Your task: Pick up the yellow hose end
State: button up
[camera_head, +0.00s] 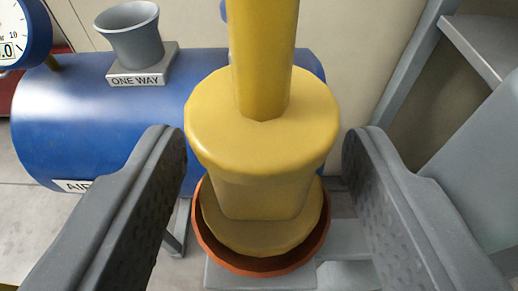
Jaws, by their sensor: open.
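The yellow hose end (262,115) stands upright in the middle of the view, with a wide collar and a thick yellow stem rising out of the top of the frame. Its lower part sits inside an orange-brown ring (212,246) on a grey block. My gripper (265,155) is open, with one grey finger on each side of the hose end. Gaps show between both fingers and the yellow collar, and I see no contact. The tops of the fingers are level with the collar in the picture.
A blue air tank (100,110) lies behind on the left, with a grey cup-shaped fitting (132,38) labelled ONE WAY on top. A round gauge (22,35) is at the upper left. Grey frame parts (410,70) stand close on the right.

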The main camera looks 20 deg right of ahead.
jog(key=b+x, duration=0.1)
jog(key=x, duration=0.2)
jog(key=shift+w+f, duration=0.1)
jog(key=shift+w, duration=0.15)
jog(key=c, duration=1.1)
